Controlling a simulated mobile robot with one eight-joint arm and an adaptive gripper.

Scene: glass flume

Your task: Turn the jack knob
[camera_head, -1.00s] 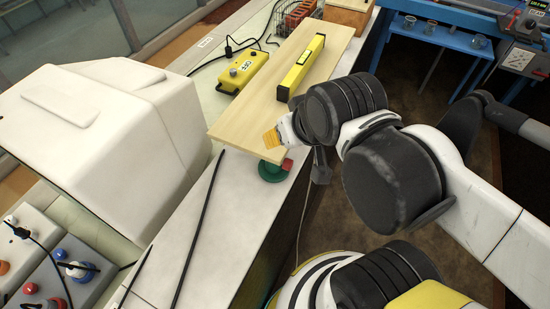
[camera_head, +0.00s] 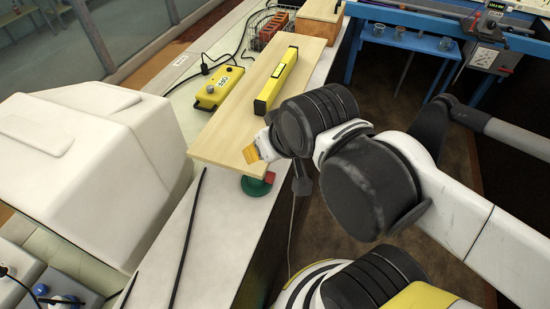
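The jack is a green round-based stand (camera_head: 255,187) under the near end of a long pale wooden board (camera_head: 222,147). Its small red knob (camera_head: 270,177) shows at the jack's right side, just below the board's edge. My gripper (camera_head: 251,153) shows as a small white end with orange pads, just above and left of the knob in the picture. It overlaps the board's near right corner; I cannot tell whether it touches. My dark wrist joint hides much of it, so its opening is not clear. Nothing is seen held.
A yellow spirit level (camera_head: 277,81) and a yellow control box (camera_head: 219,88) with a cable lie on or beside the board. A large white housing (camera_head: 90,170) stands left. A dark rod (camera_head: 187,240) lies on the bench. A blue bench (camera_head: 410,43) stands back right.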

